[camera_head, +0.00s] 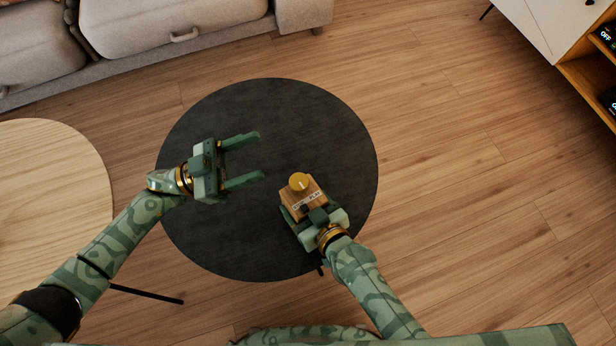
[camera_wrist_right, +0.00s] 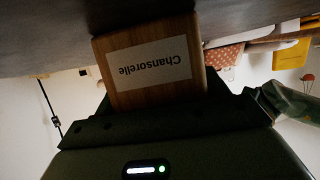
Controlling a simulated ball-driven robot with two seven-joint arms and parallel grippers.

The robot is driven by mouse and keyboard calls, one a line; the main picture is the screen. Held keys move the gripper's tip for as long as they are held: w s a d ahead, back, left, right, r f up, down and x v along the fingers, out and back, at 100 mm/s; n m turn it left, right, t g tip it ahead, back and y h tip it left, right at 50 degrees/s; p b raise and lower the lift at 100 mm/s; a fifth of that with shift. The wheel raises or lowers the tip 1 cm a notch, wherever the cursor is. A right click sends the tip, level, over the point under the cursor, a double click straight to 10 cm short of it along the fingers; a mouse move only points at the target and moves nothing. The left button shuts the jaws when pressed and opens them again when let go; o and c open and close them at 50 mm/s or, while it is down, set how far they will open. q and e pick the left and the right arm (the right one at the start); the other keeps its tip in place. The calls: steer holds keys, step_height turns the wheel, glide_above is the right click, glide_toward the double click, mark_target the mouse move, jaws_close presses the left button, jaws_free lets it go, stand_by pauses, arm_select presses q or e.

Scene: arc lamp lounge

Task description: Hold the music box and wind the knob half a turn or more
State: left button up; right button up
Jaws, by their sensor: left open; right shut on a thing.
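The music box (camera_head: 294,202) is a small wooden block with a pale label, over the right-hand part of the round black table (camera_head: 270,110). My right gripper (camera_head: 302,208) is shut on the music box from the near side. In the right wrist view the box (camera_wrist_right: 195,75) shows a label reading "Chansorelle", upside down. My left gripper (camera_head: 259,157) is open and empty over the table, to the left of the knob, its fingers pointing right.
A pale wooden round table (camera_head: 50,170) stands at the left. A grey sofa (camera_head: 150,30) is at the back left. A white and wooden cabinet (camera_head: 560,35) is at the back right. The black table's top is otherwise clear.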

mark_target(308, 180)
arm_select(q)
step_height(308, 180, down, 9)
steer(key=s+g+y, duration=0.2)
steer(key=y, duration=0.2)
steer(key=d, duration=0.7)
steer(key=w+d, duration=0.1)
steer(key=d, duration=0.3)
steer(key=shift+w, duration=0.1)
steer(key=c, duration=1)
